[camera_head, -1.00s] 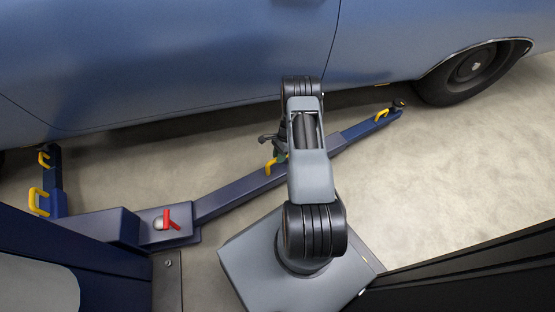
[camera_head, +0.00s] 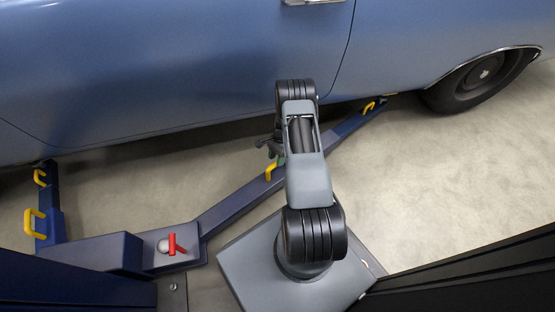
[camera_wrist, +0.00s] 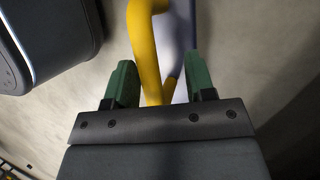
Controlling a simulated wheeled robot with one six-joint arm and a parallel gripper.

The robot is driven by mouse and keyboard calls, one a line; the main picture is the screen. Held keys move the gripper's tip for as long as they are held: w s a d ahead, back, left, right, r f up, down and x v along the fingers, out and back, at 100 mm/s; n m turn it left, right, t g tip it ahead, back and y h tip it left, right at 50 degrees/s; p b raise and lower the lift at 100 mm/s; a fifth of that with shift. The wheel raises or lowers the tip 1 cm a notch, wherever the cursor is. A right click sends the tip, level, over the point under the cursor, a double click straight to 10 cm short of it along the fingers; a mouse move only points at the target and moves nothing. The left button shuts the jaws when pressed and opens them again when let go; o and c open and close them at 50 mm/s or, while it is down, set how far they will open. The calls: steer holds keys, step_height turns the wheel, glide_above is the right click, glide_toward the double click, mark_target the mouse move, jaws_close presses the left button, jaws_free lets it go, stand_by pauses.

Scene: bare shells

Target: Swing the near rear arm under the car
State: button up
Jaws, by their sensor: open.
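The long blue lift arm (camera_head: 232,205) runs from its pivot block at lower left up to the right. Its far end, with a yellow handle (camera_head: 369,107), reaches the car's lower edge near the wheel. A second yellow handle (camera_head: 271,172) stands midway along it. My gripper (camera_wrist: 160,64) is open, with its green fingers on either side of a yellow handle (camera_wrist: 143,45) in the wrist view. I cannot tell whether they touch it. In the head view my gripper (camera_head: 270,147) is mostly hidden behind my arm. The blue car (camera_head: 180,70) stands above.
A red lever (camera_head: 176,244) sits on the pivot block (camera_head: 190,258). Another blue arm (camera_head: 48,210) with yellow handles points toward the car at left. The car's wheel (camera_head: 478,80) is at right. Bare floor (camera_head: 430,180) lies between the lift arm and the dark beam at lower right.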

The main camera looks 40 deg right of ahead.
steer(key=shift+s, duration=0.1)
steer(key=p+v, duration=0.2)
steer(key=v, duration=0.5)
steer(key=shift+d+r+p, duration=0.2)
steer(key=shift+r+p, duration=0.05)
steer(key=shift+p, duration=0.1)
stand_by(0.6)
